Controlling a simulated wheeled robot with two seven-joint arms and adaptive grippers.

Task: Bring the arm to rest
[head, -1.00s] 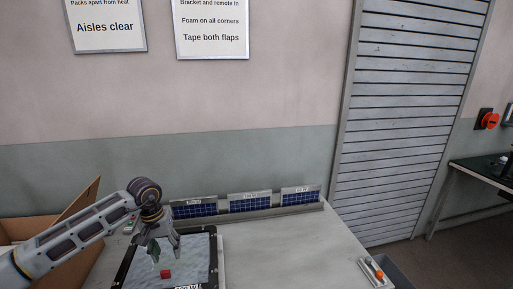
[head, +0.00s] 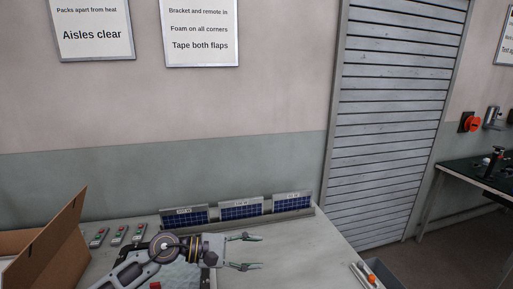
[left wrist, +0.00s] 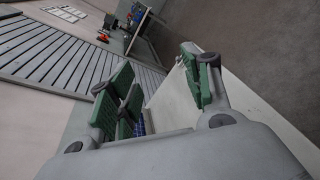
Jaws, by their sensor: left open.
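My left gripper (head: 246,252) is in the head view, above the workbench (head: 318,252), with its fingers pointing right. Its two fingers are spread apart with nothing between them. In the left wrist view the green-padded fingers (left wrist: 160,88) are also apart and empty. My left arm covers most of the dark-framed tray or housing below it; a bit of its pale surface (head: 180,277) and a red block (head: 155,286) show at the bottom edge. My right gripper is not in view.
An open cardboard box (head: 50,255) stands at the left. Three small solar panels (head: 240,207) line the bench's back edge. Several small switch units (head: 118,235) sit near the box. A tool with an orange part (head: 371,278) lies at the right edge. The bench's right part is mostly clear.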

